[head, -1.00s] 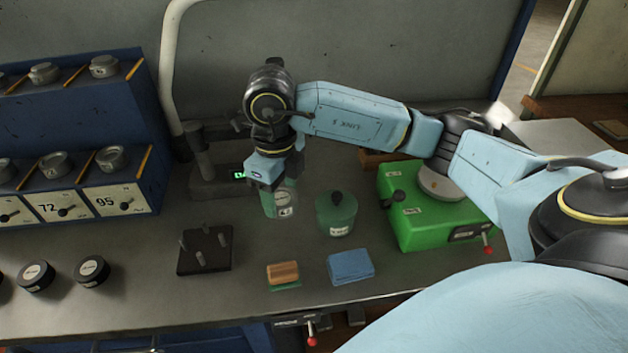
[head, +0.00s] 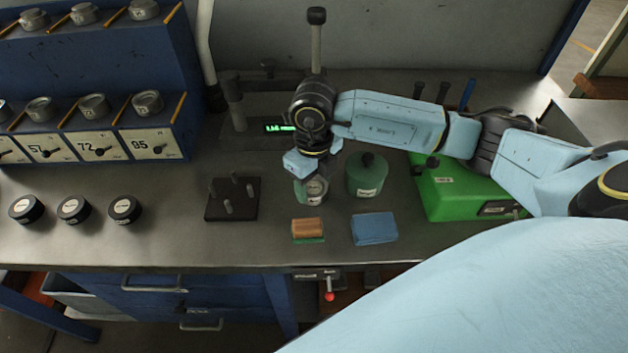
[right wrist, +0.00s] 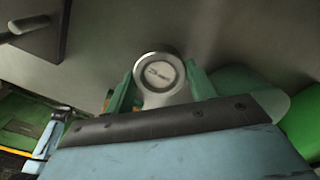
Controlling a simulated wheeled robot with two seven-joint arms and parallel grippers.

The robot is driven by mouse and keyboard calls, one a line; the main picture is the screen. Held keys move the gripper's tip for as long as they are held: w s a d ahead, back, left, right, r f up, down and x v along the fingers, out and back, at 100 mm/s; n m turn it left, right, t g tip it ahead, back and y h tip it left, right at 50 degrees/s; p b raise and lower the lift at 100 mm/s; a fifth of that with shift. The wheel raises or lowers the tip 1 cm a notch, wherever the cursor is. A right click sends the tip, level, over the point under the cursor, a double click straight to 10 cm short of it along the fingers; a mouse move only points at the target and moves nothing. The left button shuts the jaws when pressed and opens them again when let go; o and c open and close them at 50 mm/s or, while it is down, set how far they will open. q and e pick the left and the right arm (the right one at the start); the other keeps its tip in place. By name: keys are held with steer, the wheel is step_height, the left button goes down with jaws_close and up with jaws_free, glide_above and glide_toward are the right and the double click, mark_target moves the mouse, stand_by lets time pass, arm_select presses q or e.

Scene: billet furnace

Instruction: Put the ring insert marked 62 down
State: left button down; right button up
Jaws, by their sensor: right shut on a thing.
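My right gripper (head: 311,190) is shut on a silver ring insert (head: 316,188) with a pale round label, just above or at the bench top; I cannot tell if it touches. In the right wrist view the ring insert (right wrist: 158,73) sits between the green fingertips (right wrist: 160,88), its label facing the camera. The marking is too blurred to read. The bench top (head: 170,240) shows around it. A dark block with upright pegs (head: 232,200) is left of the gripper, and no ring is on its pegs. My left gripper is not in view.
A lidded green pot (head: 367,178) stands close right of the gripper. A wooden brush (head: 308,230) and a blue cloth (head: 375,229) lie in front. A green box (head: 465,192) is at right. A blue rack (head: 185,100) with ring inserts and three black pucks (head: 74,209) are left.

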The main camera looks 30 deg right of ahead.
mark_target(314, 186)
steer(key=shift+f, duration=0.1)
steer(key=o, duration=1.4)
step_height(314, 186, up, 12)
steer(key=shift+r, duration=0.1)
